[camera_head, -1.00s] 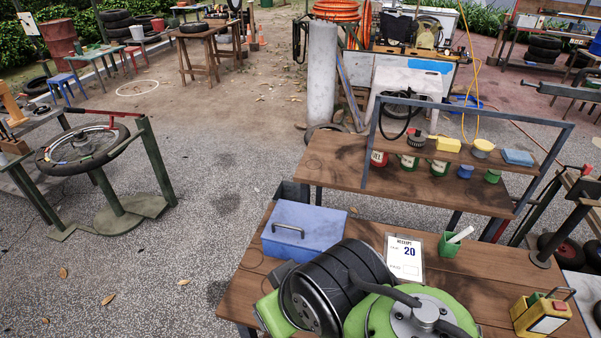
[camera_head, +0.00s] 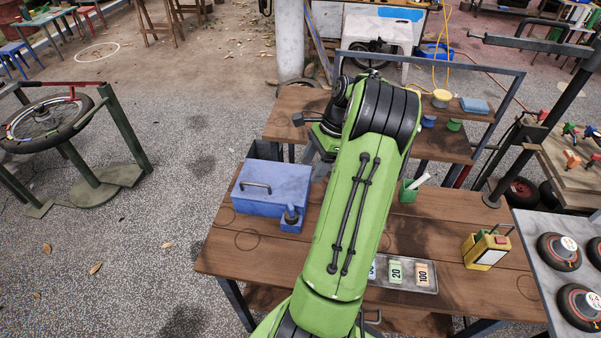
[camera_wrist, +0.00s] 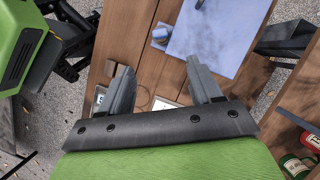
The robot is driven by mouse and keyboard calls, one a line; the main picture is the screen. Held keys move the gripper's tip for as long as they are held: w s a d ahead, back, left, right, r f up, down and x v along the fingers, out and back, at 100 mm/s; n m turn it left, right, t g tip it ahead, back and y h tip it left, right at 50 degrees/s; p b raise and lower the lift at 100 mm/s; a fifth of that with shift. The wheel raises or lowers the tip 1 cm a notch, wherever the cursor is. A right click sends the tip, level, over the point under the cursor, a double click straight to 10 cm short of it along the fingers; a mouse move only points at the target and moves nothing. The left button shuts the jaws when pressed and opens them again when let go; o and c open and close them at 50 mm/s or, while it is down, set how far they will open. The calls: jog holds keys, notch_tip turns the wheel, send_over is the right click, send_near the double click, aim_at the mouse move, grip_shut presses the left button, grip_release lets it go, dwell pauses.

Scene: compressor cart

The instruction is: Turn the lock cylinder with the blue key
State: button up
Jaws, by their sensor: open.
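A blue box (camera_head: 290,180) with a dark handle sits at the left of the wooden table. A small blue block with a dark round top (camera_head: 291,218) is at its front right corner. The box also shows in the wrist view (camera_wrist: 222,35), with the small block (camera_wrist: 160,35) at its edge. I cannot tell whether that block is the lock cylinder, and I make out no blue key. My gripper (camera_wrist: 160,66) is open and empty above the table, its fingertips pointing towards the box but apart from it. In the head view my green arm hides the middle of the table.
A tray (camera_head: 405,289) with number cards, a yellow device (camera_head: 485,250) and a green cup (camera_head: 408,192) with a white stick stand on the table. A raised shelf (camera_head: 285,125) with a dark frame is behind. A grey surface with black discs (camera_head: 558,252) is at right.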

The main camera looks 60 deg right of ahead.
aim_at(292, 205)
jog(key=b+x, duration=0.2)
jog(key=x, duration=1.3)
jog(key=shift+a+f, duration=0.1)
jog(key=shift+f, duration=0.05)
jog(key=c, duration=1.1)
jog(key=m, duration=0.1)
jog(key=m+p, duration=0.1)
jog(key=shift+s+a+r+m+t+h, duration=0.1)
jog(key=shift+r+m+t+h, duration=0.1)
jog(key=shift+m+t+h, duration=0.2)
jog(key=shift+f+m, duration=0.15)
jog(key=shift+m, duration=0.45)
